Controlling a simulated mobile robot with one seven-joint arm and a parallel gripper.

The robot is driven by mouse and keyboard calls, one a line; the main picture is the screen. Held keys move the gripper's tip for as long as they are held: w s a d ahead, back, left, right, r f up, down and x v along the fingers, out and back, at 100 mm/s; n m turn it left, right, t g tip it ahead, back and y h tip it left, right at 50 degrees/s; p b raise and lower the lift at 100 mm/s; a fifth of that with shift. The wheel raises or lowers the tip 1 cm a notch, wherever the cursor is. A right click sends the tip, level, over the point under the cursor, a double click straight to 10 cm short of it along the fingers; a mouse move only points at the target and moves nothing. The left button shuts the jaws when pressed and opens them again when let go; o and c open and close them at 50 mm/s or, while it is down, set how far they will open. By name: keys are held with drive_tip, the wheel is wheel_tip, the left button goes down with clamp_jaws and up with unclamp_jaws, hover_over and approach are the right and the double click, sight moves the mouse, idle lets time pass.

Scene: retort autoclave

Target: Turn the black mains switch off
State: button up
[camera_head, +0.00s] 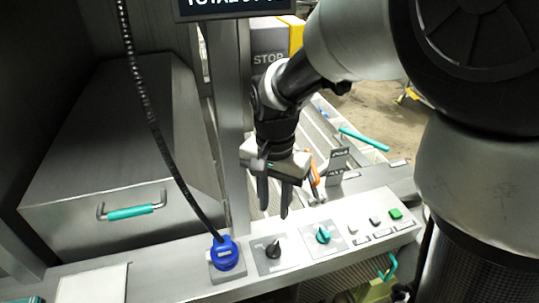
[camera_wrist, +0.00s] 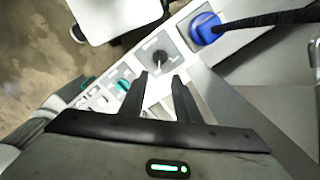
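The black mains switch (camera_head: 272,248) is a small rotary knob on a pale square plate on the sloping grey panel. Its handle points up and slightly right in the head view; the lettering around it is too small to read. It also shows in the wrist view (camera_wrist: 160,57), just beyond my fingertips. My gripper (camera_head: 273,208) hangs above and behind the panel, fingers pointing down. In the wrist view my gripper (camera_wrist: 161,80) has a clear gap between its two fingers, with nothing in it. The gripper appears apart from the switch.
A blue plug (camera_head: 226,254) with a black cable sits just left of the switch. A teal knob (camera_head: 323,235) is to its right, then small buttons including a green one (camera_head: 395,214). A steel box with a teal handle (camera_head: 130,212) stands at left. A grey post rises behind the panel.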

sight(274, 246)
wheel_tip(274, 246, down, 15)
drive_tip(key=b, duration=0.2)
drive_tip(key=shift+b, duration=0.4)
clamp_jaws()
